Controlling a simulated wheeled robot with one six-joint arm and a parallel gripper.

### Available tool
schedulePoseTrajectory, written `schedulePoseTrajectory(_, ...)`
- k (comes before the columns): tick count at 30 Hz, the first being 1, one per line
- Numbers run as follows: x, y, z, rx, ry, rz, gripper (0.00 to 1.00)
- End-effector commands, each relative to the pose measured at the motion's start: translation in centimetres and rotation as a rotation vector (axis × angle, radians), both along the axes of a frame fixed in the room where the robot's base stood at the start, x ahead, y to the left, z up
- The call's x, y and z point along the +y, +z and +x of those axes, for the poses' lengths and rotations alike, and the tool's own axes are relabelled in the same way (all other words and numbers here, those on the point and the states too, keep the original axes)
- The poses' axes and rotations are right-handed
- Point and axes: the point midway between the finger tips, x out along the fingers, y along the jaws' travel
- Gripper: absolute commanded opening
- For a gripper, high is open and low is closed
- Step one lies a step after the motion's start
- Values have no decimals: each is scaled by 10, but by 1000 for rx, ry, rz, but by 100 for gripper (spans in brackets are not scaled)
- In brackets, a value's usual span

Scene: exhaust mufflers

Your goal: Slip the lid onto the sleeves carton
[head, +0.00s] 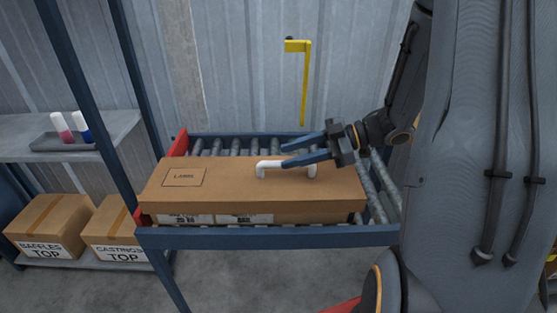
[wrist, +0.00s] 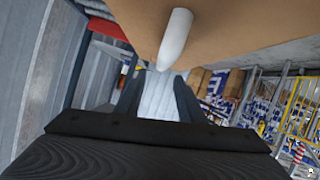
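A long brown cardboard lid (head: 215,178) with a printed square lies over the sleeves carton (head: 290,218) on a roller stand. White labels on the carton's front show below the lid's edge. I cannot tell whether the lid is fully seated. A white handle (head: 285,165) stands on the lid's right half; part of it also shows in the wrist view (wrist: 176,38). My gripper (head: 284,155) is open, its two blue fingers apart, just above and behind the handle. It looks empty. In the wrist view the fingers (wrist: 155,88) are spread, with the handle beyond their tips.
The roller stand (head: 270,237) has blue rails and a red left end; bare rollers (head: 385,190) show to the right. A yellow bracket (head: 304,80) hangs behind. Left shelves hold a grey tray (head: 62,144), a baffles carton (head: 45,225) and a castings carton (head: 115,230).

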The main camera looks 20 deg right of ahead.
Motion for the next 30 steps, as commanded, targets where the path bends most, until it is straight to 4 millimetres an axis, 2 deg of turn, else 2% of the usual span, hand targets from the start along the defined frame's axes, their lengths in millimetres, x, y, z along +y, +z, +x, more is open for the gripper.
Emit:
schedulePoseTrajectory(1,-11,4,-3,-2,-5,-2,35)
schedulePoseTrajectory(6,-38,16,-15,-1,-4,-2,35)
schedulePoseTrajectory(12,-56,24,-23,0,-1,-1,35)
schedulePoseTrajectory(30,-60,26,-25,1,1,0,35)
